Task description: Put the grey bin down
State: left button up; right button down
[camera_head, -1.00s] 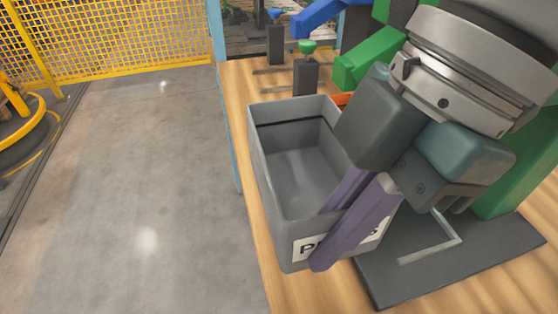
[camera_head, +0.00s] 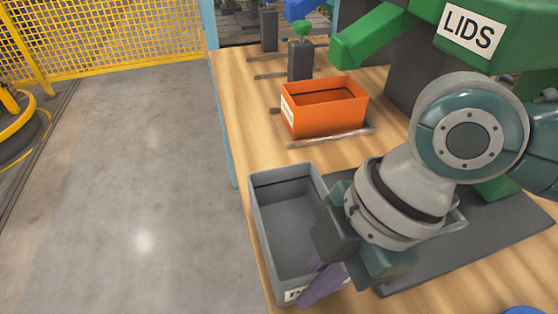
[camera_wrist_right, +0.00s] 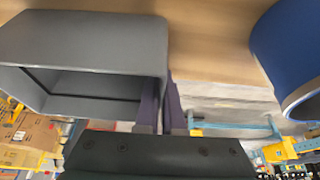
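The grey bin (camera_head: 285,223) is upright over the left edge of the wooden table (camera_head: 238,110). Its inside looks empty and its near wall carries a white label, partly covered. My right gripper (camera_head: 318,283) has its purple fingers on either side of the bin's near wall, close together, shut on it. In the right wrist view, the bin (camera_wrist_right: 90,50) fills the upper left and the fingers (camera_wrist_right: 163,105) straddle its wall edge. Whether the bin's base touches the table is hidden. My left gripper is not in view.
An orange bin (camera_head: 325,108) stands on a small plate behind. A green holder marked LIDS (camera_head: 472,28) is at upper right. A dark mat (camera_head: 480,235) lies right of the grey bin. A blue round object (camera_wrist_right: 290,50) shows in the wrist view. Bare wood lies between the bins.

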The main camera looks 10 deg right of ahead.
jog(key=shift+f, duration=0.15)
jog(key=c, duration=1)
grip_release()
jog(key=shift+c, duration=0.2)
jog(key=shift+r, duration=0.3)
jog(key=p+v, duration=0.2)
jog(key=v, duration=0.8)
jog(key=shift+d+r+p, duration=0.15)
jog(key=shift+r+p, duration=0.15)
jog(key=shift+r, duration=0.1)
jog(key=shift+d+r, duration=0.2)
jog(key=shift+r, duration=0.25)
